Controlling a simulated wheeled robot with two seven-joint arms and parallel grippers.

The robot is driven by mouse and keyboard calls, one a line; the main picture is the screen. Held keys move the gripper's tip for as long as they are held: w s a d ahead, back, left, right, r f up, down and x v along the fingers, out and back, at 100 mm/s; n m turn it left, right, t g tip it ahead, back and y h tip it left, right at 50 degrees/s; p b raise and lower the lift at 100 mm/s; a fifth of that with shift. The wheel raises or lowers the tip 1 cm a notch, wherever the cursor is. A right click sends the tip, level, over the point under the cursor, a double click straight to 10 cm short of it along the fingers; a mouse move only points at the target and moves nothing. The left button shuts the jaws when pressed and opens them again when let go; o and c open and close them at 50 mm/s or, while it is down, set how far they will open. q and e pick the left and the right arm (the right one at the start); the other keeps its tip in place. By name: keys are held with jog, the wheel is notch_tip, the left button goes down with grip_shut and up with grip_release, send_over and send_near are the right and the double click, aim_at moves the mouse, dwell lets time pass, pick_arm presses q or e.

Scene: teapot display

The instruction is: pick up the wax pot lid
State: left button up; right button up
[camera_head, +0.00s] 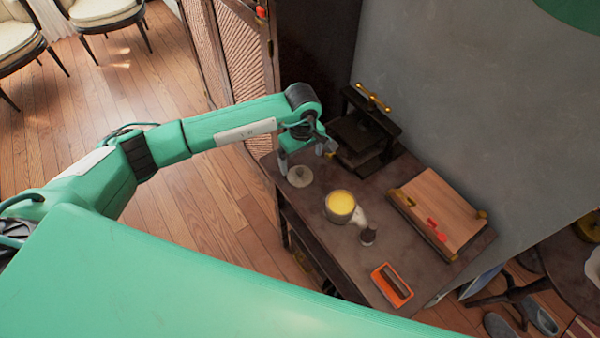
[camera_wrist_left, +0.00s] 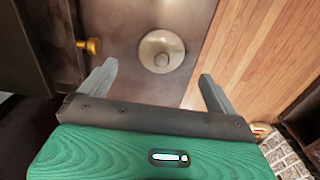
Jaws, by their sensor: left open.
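The wax pot lid (camera_head: 300,176) is a round grey-beige disc with a knob, lying on the dark table (camera_head: 335,250) near its left edge. In the left wrist view the lid (camera_wrist_left: 152,62) lies just beyond the fingertips, roughly midway between them sideways. My left gripper (camera_head: 304,158) is open and empty, above the table by the lid; its parted fingers also show in the left wrist view (camera_wrist_left: 158,73). The wax pot (camera_head: 341,207), with yellow wax inside, stands uncovered to the right of the lid. My right gripper is not in view.
A dark press with a brass handle (camera_head: 372,97) stands behind the gripper. Left of the table is open wooden floor (camera_head: 120,80).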

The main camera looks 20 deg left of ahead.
aim_at(300, 170)
pick_arm(q)
jog(key=shift+f, duration=0.65)
jog(key=shift+f+p, duration=0.3)
jog(key=f, duration=0.1)
jog(key=f+p, duration=0.1)
jog(key=f, duration=0.1)
jog(key=shift+a+f, duration=0.25)
jog(key=shift+f, duration=0.55)
jog(key=c, duration=1)
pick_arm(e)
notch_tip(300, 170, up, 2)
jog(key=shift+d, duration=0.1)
